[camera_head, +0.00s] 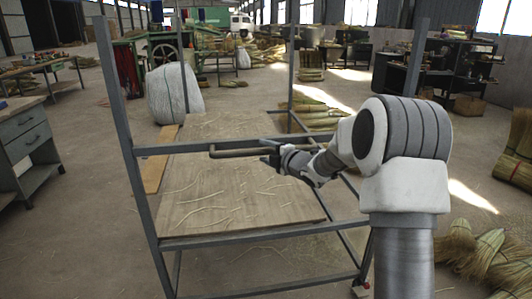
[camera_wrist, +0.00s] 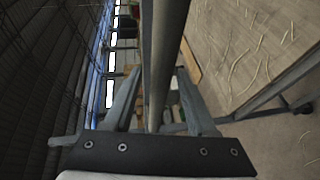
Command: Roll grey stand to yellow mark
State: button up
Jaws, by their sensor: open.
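The grey stand (camera_head: 250,232) is a metal frame with tall posts and a wooden shelf board (camera_head: 225,195) strewn with straw. A brownish handle bar (camera_head: 235,153) runs along its near upper rail. My gripper (camera_head: 270,151) is at the right end of this handle. In the wrist view, my gripper (camera_wrist: 158,72) is open, with a grey bar (camera_wrist: 165,45) running between its two fingers. I cannot tell whether the fingers touch it. A tan-yellow strip (camera_head: 153,175) lies on the floor left of the stand; I cannot tell whether it is the yellow mark.
A white wrapped bale (camera_head: 175,95) stands behind the stand's left side. A grey drawer bench (camera_head: 27,145) is at the left. Straw bundles (camera_head: 480,255) lie at the right, and a dark shelf unit (camera_head: 440,70) stands behind. Floor between bench and stand is clear.

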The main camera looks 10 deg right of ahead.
grip_shut()
dwell(1.4)
